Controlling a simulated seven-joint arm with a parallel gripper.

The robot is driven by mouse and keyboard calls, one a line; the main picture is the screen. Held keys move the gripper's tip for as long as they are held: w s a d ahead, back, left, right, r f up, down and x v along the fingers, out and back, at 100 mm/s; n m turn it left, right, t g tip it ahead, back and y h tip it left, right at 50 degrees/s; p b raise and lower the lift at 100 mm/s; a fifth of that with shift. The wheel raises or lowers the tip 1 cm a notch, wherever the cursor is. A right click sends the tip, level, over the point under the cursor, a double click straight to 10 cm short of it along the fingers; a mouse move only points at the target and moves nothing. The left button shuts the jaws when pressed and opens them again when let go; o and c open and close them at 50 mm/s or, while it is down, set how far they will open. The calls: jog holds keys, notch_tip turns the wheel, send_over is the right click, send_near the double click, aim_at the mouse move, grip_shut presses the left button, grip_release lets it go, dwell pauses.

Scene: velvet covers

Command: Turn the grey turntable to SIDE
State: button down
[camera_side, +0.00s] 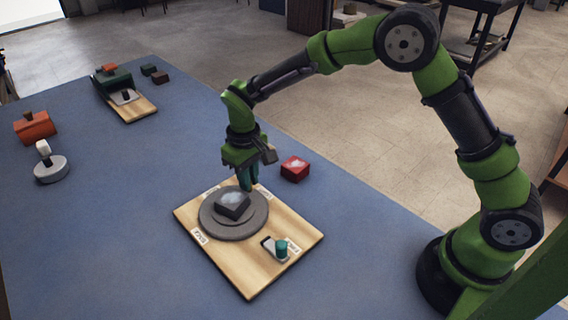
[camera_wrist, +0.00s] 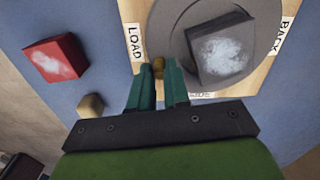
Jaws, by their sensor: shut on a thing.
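The grey turntable (camera_side: 212,226) lies on a wooden board and shows in the wrist view (camera_wrist: 178,22). A dark block (camera_side: 233,206) with a pale patch sits on it; it also shows in the wrist view (camera_wrist: 222,48). My gripper (camera_side: 248,186) is at the turntable's far edge. In the wrist view my teal fingers (camera_wrist: 161,82) are shut on a small brass-coloured knob (camera_wrist: 158,66) at the rim. The LOAD label (camera_wrist: 135,43) is left of the knob and the BACK label (camera_wrist: 281,37) is at the right. A label below, apparently SIDE (camera_wrist: 200,94), is partly hidden by my gripper.
A red box (camera_side: 295,168) stands close behind the board. A teal knob (camera_side: 281,247) on a pale plate is at the board's near right. An orange box (camera_side: 35,126) and a grey round stand (camera_side: 51,170) are far left. The blue table between is clear.

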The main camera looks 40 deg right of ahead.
aim_at(217, 193)
jog(key=shift+w+a+r+n, duration=0.1)
jog(key=shift+w+a+n, duration=0.1)
jog(key=shift+w+n, duration=0.4)
jog(key=shift+w+a+n, duration=0.15)
jog(key=shift+w+n, duration=0.05)
jog(key=shift+n, duration=0.7)
jog(key=shift+w+a+n, duration=0.4)
jog(key=shift+n, duration=0.5)
jog(key=shift+w+a+n, duration=0.4)
jog(key=shift+n, duration=0.5)
jog(key=shift+w+a+n, duration=0.3)
jog(key=shift+a+n, duration=0.2)
jog(key=shift+n, duration=0.5)
jog(key=shift+w+a+n, duration=0.25)
jog(key=shift+a+n, duration=0.25)
jog(key=shift+n, duration=0.5)
jog(key=shift+w+a+n, duration=0.1)
jog(key=shift+a+n, duration=0.4)
jog(key=shift+n, duration=0.35)
jog(key=shift+w+a+n, duration=0.1)
jog(key=shift+a+n, duration=0.35)
jog(key=shift+n, duration=0.4)
jog(key=shift+a, duration=0.1)
jog(key=c, duration=1.1)
grip_release()
jog(key=shift+s, duration=0.1)
notch_tip(217, 193, up, 17)
